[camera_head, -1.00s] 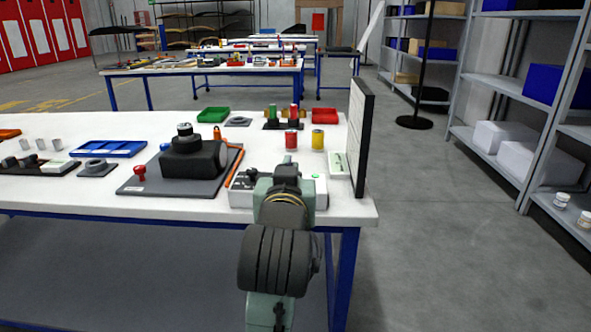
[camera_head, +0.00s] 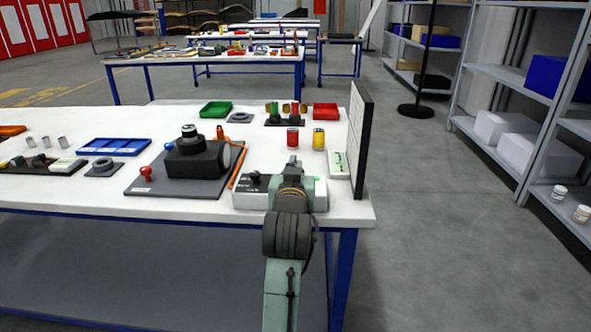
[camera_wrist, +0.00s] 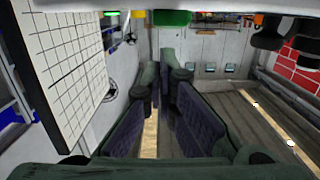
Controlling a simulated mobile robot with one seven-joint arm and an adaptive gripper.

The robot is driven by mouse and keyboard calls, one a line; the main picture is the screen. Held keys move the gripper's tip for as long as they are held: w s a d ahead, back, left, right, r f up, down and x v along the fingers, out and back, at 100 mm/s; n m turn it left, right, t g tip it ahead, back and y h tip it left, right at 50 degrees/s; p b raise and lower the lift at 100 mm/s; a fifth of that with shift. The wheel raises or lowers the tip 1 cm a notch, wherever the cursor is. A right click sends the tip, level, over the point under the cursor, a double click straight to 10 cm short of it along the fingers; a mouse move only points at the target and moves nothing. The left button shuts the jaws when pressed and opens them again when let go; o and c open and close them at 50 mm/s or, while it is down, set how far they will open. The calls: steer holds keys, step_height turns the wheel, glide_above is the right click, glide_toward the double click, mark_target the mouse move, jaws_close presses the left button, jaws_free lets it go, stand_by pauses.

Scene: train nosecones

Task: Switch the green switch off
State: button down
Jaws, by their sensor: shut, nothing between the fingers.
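The white control box (camera_head: 253,199) stands at the right front of the near table. A small green spot, seemingly the green switch (camera_head: 318,178), shows on its right part; its position, on or off, is too small to tell. My gripper (camera_head: 292,161) is at the box, just left of the green spot, and my wrist covers the box's middle. In the wrist view, which looks upside down, my gripper (camera_wrist: 165,72) is shut and empty. A green block (camera_wrist: 172,17) shows at the top edge beyond the fingertips; I cannot tell whether it is the switch. No contact is visible.
A tall dark-edged board (camera_head: 361,140) stands close right of the box; its gridded face (camera_wrist: 70,65) shows in the wrist view. A grey plate (camera_head: 140,185) with a black device lies to the left. Red (camera_head: 292,138) and yellow (camera_head: 319,138) spools stand behind.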

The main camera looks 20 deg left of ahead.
steer(key=shift+f, duration=0.55)
steer(key=shift+w, duration=0.1)
steer(key=shift+w+f, duration=0.15)
steer(key=shift+w+a+f, duration=0.1)
steer(key=shift+w+a, duration=0.05)
steer(key=shift+w, duration=0.1)
steer(key=r+p, duration=0.4)
steer(key=shift+w+r, duration=0.2)
steer(key=shift+w, duration=0.15)
steer(key=s+d+r+b, duration=0.1)
steer(key=s+d+r, duration=0.1)
steer(key=s, duration=0.7)
steer(key=shift+d+r+b, duration=0.2)
steer(key=shift+r+b, duration=0.2)
steer(key=shift+r, duration=0.4)
